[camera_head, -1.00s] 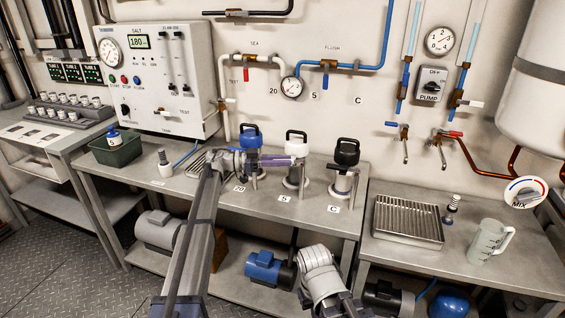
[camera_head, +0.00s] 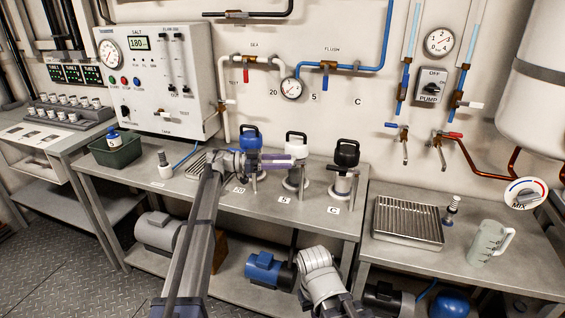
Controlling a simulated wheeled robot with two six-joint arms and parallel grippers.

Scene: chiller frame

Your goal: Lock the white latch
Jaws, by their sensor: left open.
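The white-handled unit, taken as the white latch (camera_head: 296,139), stands upright on the steel bench, between a blue-handled one (camera_head: 250,133) and a black-handled one (camera_head: 346,153). My left gripper (camera_head: 296,161) reaches in from the left, across the front of the blue unit. Its open fingers are level with the white unit's body, just below the handle. Whether they touch it I cannot tell, and the gripper hides part of the blue and white units. My right arm shows at the bottom centre, but its gripper does not show.
A control panel box (camera_head: 158,80) stands at the back left, with a green bin (camera_head: 115,152) on the bench. Pipes and a gauge (camera_head: 291,88) run along the wall behind. A drain tray (camera_head: 407,222) and a clear jug (camera_head: 487,243) stand on the right bench.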

